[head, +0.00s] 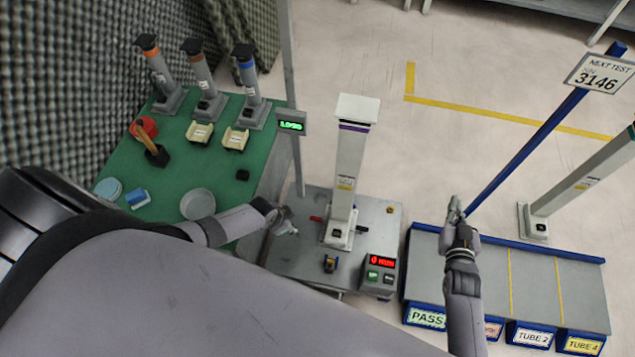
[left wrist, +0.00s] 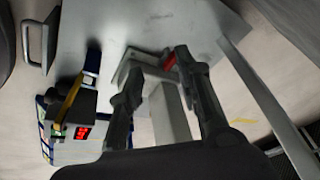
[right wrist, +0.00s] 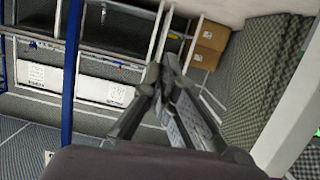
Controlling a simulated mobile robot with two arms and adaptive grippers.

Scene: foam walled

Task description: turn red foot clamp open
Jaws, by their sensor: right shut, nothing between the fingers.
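The red foot clamp (head: 316,219) is a small red lever at the left of the foot of a white tube stand (head: 346,180) on the grey metal table. My left gripper (head: 287,220) is just left of it, apart from it in the head view. In the left wrist view the red lever (left wrist: 169,61) shows beside the right fingertip, and the left gripper (left wrist: 158,66) has its fingers spread with nothing held. Whether a finger touches the lever I cannot tell. My right gripper (head: 455,208) is shut and empty above the rack at right; its closed fingers show in the right wrist view (right wrist: 163,68).
A pole with a green display (head: 291,122) rises behind. The green table (head: 115,175) at left holds several tubes and bowls. A blue-edged rack (head: 585,290) is at right.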

